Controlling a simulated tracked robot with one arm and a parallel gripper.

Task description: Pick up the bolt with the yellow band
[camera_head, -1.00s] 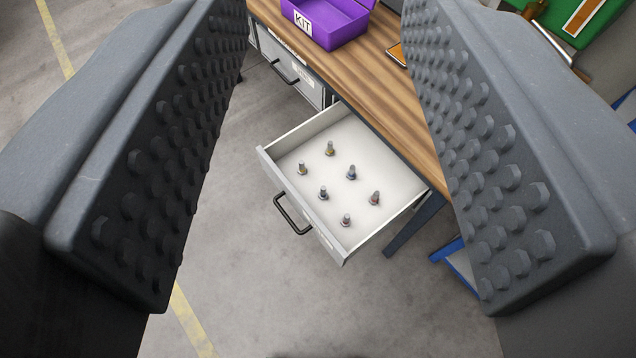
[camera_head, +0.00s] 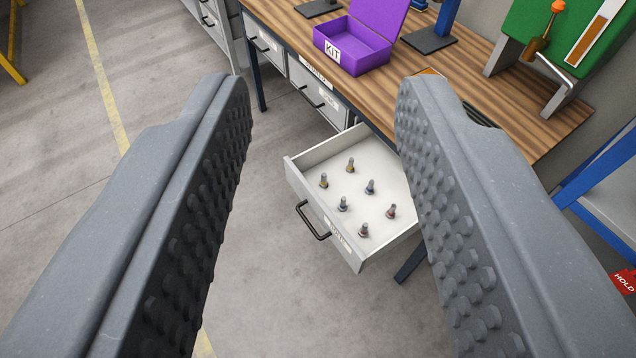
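Several small upright bolts stand apart in an open white drawer (camera_head: 292,168). The two at the drawer's far left, one bolt (camera_head: 350,165) and another bolt (camera_head: 323,181), look yellowish. Which of them carries the yellow band is too small to tell. Two bolts in the middle look bluish (camera_head: 370,187), and two nearer the front right look reddish (camera_head: 391,211). My gripper (camera_head: 322,90) is open and empty, its studded fingers wide apart. In the picture the drawer lies between the fingers; the right finger covers its right part. Neither finger appears to touch the bolts.
The drawer sticks out from under a wooden workbench (camera_head: 300,42). An open purple KIT box (camera_head: 365,60) stands on the bench. Closed drawers (camera_head: 310,85) are to the left. A blue frame (camera_head: 600,175) stands at the right. The floor left of the drawer is clear.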

